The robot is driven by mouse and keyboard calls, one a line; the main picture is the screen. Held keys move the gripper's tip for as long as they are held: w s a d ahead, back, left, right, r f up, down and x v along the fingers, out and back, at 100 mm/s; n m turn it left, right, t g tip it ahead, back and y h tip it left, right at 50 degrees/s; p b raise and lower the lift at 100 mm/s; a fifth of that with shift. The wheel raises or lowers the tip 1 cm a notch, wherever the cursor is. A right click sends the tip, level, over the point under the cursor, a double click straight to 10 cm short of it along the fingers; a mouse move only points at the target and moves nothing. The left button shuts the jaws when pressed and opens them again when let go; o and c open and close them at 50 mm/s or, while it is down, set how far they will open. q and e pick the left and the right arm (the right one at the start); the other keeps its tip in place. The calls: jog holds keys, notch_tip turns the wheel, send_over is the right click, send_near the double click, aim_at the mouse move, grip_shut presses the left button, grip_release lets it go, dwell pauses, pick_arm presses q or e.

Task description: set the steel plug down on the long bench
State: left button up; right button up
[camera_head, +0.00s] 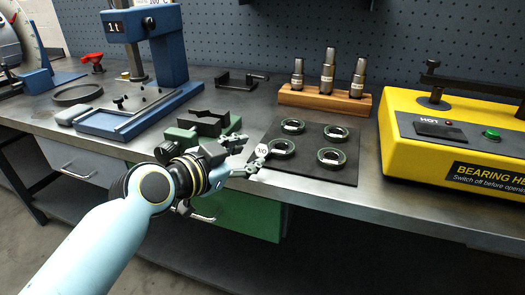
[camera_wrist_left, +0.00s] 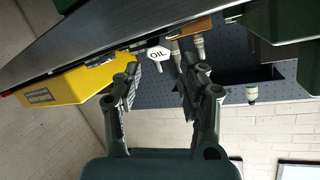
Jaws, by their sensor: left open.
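Three steel plugs (camera_head: 328,72) with dark bands stand upright in a wooden block (camera_head: 310,97) at the back of the long bench (camera_head: 230,95). I cannot tell which one the task names. Plugs also show in the left wrist view (camera_wrist_left: 199,48), beyond my fingers. My left gripper (camera_head: 249,154) is over the bench's front edge, left of the dark mat and well short of the wooden block. Its jaws are open, with nothing between them in the left wrist view (camera_wrist_left: 160,80). My right gripper is in neither view.
A dark mat (camera_head: 300,172) carries several ring-shaped bearings (camera_head: 332,157). A white OIL tag (camera_head: 262,150) is close by my left fingers. A green vise (camera_head: 195,130) and a blue press (camera_head: 167,60) are on the left. A yellow bearing heater (camera_head: 395,125) is on the right.

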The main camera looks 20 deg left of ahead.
aim_at(263, 148)
pick_arm(q)
jog(key=x, duration=0.4)
jog(key=shift+w+d, duration=0.2)
jog(key=shift+w, duration=0.05)
jog(key=c, duration=0.8)
grip_shut()
jog(key=shift+r, duration=0.1)
